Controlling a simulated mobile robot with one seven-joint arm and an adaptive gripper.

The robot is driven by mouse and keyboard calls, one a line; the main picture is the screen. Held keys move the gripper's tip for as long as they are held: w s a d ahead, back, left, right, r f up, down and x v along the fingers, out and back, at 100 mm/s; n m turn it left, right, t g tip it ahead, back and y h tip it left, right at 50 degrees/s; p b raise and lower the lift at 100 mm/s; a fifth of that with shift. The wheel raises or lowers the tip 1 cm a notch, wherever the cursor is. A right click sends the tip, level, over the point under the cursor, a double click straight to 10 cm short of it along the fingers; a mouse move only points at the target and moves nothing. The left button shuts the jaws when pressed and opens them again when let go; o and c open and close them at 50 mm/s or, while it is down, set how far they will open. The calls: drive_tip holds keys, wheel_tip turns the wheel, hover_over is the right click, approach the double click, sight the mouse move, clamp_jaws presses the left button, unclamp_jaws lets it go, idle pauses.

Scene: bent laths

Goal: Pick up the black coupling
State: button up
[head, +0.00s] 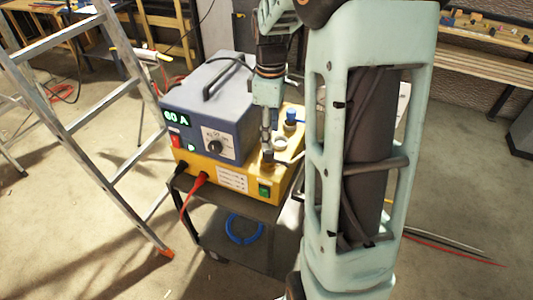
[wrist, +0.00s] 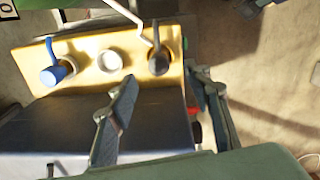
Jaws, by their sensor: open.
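The black coupling (wrist: 158,64) appears as a dark, round-topped piece on the yellow top of the welding machine in the wrist view. In the head view a dark piece (head: 268,157), likely the same coupling, shows just below my gripper (head: 267,145). My gripper is open. In the wrist view its two fingertips (wrist: 164,78) lie to the left and right of the coupling, with a gap on each side. I cannot tell whether the fingers are down at its height. A thin pale bent rod (wrist: 133,14) reaches toward the coupling.
A blue fitting (wrist: 55,72) and a white ring (wrist: 110,62) stand beside the coupling on the yellow top (wrist: 85,83). The machine sits on a dark cart (head: 215,215). A ladder (head: 85,110) stands at left.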

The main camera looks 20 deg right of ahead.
sight(269, 154)
wheel_tip(269, 154, down, 5)
drive_tip(key=shift+r, duration=0.2)
drive_tip(key=shift+w+f, duration=0.15)
drive_tip(key=shift+f, duration=1.15)
drive_tip(key=shift+w+f, duration=0.15)
drive_tip(key=shift+f, duration=1.15)
drive_tip(key=c, duration=1.2)
clamp_jaws()
drive_tip(key=shift+r, duration=0.15)
